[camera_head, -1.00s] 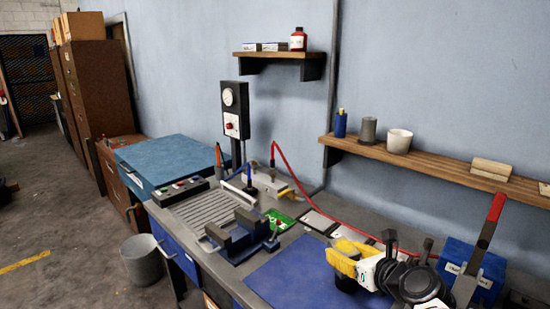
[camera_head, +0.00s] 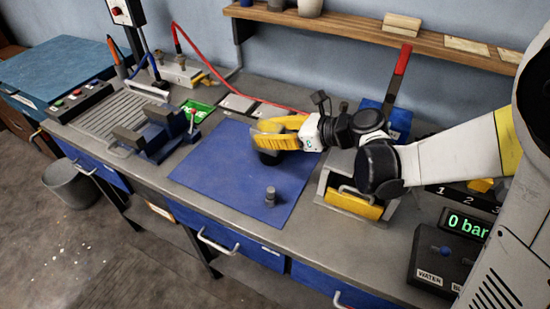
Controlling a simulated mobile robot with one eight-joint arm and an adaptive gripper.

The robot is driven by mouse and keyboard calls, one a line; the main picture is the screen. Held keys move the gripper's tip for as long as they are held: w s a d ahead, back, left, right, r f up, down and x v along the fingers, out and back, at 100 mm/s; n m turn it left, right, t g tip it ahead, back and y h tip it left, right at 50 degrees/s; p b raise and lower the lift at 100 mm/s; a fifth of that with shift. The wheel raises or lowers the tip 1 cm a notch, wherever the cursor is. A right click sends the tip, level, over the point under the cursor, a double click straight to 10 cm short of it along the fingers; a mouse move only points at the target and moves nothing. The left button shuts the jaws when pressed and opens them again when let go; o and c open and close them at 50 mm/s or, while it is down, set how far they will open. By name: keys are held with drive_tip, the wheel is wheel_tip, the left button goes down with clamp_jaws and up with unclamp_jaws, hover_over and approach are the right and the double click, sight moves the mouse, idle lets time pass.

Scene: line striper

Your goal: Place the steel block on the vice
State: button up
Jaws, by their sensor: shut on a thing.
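The vice (camera_head: 155,142), blue with grey jaws, stands on the bench beside the grooved plate, left of the blue mat. Its jaws are apart, with a gap between them. My gripper (camera_head: 264,143), with yellow fingers, is over the mat, right of the vice. It is shut on a dark thing (camera_head: 268,158) at its fingertips. The fingers hide much of this thing, so I cannot tell for sure that it is the steel block. A small grey metal piece with a narrower top (camera_head: 270,196) stands upright on the mat, in front of my gripper.
The blue mat (camera_head: 215,165) is mostly clear between my gripper and the vice. A green tray (camera_head: 197,111) and a red-handled lever (camera_head: 192,116) are close to the vice. A wooden shelf (camera_head: 345,27) is above the bench.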

drive_tip(key=a+f+b, duration=0.1)
drive_tip(key=a+f, duration=0.1)
drive_tip(key=a, duration=0.2)
drive_tip(key=a+f+b, duration=0.2)
drive_tip(key=a, duration=0.2)
drive_tip(key=a+f+b, duration=0.1)
drive_tip(key=a+f, duration=0.2)
drive_tip(key=a, duration=0.1)
drive_tip(key=shift+f, duration=0.1)
drive_tip(key=shift+d+f+b, duration=0.1)
drive_tip(key=shift+f+b, duration=1.2)
drive_tip(key=shift+f, duration=0.55)
drive_tip(key=shift+f, duration=0.15)
drive_tip(key=o, duration=1.3)
drive_tip(key=shift+o, duration=0.3)
